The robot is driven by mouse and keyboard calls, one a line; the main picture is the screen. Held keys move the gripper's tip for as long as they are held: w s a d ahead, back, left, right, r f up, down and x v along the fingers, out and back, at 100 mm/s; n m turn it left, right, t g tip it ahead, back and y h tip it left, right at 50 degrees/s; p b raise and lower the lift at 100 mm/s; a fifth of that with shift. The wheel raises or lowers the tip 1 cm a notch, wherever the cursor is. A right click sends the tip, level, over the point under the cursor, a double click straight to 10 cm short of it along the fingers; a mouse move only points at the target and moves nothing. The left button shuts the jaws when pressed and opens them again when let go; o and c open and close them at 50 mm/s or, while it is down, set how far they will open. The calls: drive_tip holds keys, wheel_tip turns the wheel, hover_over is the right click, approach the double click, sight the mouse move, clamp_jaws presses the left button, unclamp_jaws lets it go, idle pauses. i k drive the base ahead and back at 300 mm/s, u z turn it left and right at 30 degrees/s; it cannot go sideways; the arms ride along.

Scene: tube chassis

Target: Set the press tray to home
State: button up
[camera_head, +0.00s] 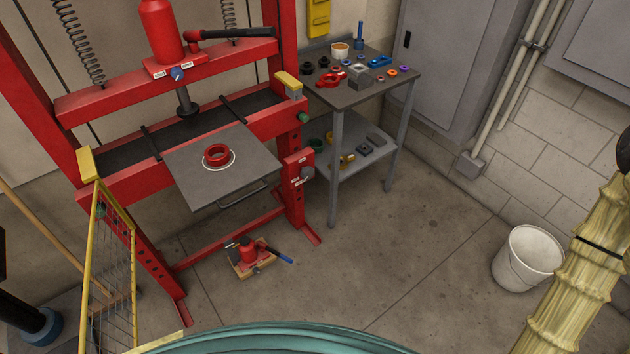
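The press tray (195,188) is a flat grey plate at the red press (85,102). It extends out over the front of the press bed, with a bar handle (243,195) along its front edge. A red ring (216,154) sits inside a white circle marked on the tray. The press ram (185,104) hangs above and behind the ring, apart from it. My gripper is not in view.
A yellow mesh guard (112,265) stands open at the press's left. A small red jack (247,252) lies on the floor below the tray. A grey bench (393,92) with small parts stands right of the press; a white bucket (528,257) is further right. The middle floor is clear.

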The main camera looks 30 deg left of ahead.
sight(202, 186)
drive_tip(key=z, duration=0.35)
drive_tip(key=k, duration=0.8)
drive_tip(key=u, duration=1.35)
